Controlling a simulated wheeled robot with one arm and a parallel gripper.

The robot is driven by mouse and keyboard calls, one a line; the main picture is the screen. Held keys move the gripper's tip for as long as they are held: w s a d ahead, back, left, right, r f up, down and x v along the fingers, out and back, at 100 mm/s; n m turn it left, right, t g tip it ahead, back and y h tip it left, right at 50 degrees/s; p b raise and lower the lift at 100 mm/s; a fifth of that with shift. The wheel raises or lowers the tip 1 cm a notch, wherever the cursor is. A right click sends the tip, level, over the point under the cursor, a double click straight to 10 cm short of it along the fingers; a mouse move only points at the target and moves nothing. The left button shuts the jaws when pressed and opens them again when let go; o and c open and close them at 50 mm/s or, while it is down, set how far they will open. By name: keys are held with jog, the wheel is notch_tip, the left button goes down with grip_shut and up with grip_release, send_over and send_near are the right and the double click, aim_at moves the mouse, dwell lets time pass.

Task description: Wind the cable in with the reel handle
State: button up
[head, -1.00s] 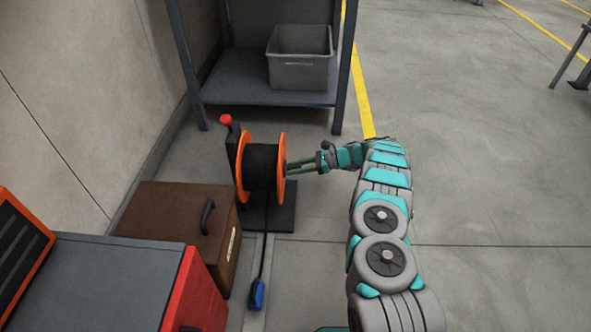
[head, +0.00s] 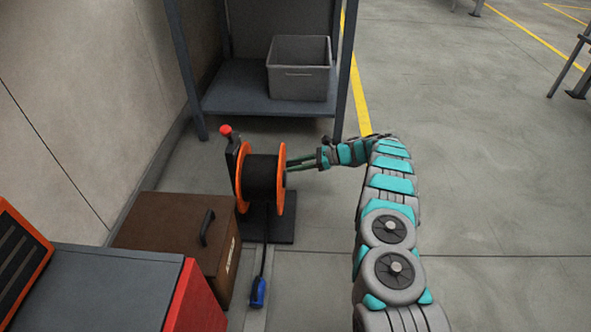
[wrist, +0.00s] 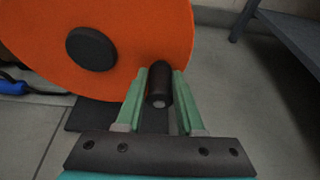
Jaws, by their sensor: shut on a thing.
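The cable reel has two orange flanges (head: 277,180) with black cable (head: 262,176) wound between them, on a dark base plate (head: 283,228). The black reel handle (wrist: 159,88) sticks out from the orange flange in the wrist view, off to the right of its dark hub (wrist: 91,49). My gripper (head: 298,162) is at the reel's right side, its green fingers on either side of the handle and shut on it. The cable's free end runs down over the base to a blue plug (head: 258,291) on the floor.
A red knob (head: 226,130) tops a black post left of the reel. A brown case (head: 175,222) stands close by at the left, with a red and grey cabinet (head: 195,300) in front. A shelf with a grey bin (head: 298,72) is behind. The floor at the right is clear.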

jog(key=shift+r, duration=0.8)
jog(key=shift+s+r+p, duration=0.15)
jog(key=shift+r+p, duration=0.1)
jog(key=shift+r, duration=0.45)
jog(key=shift+s+r+p, duration=0.15)
jog(key=shift+r+p, duration=0.1)
jog(key=shift+r, duration=0.4)
jog(key=shift+s, duration=0.1)
jog(key=shift+s+r+p, duration=0.25)
jog(key=shift+s+r, duration=0.25)
jog(key=shift+r, duration=0.25)
jog(key=shift+s+r+p, duration=0.25)
jog(key=shift+s+r, duration=0.2)
jog(key=shift+r, duration=0.35)
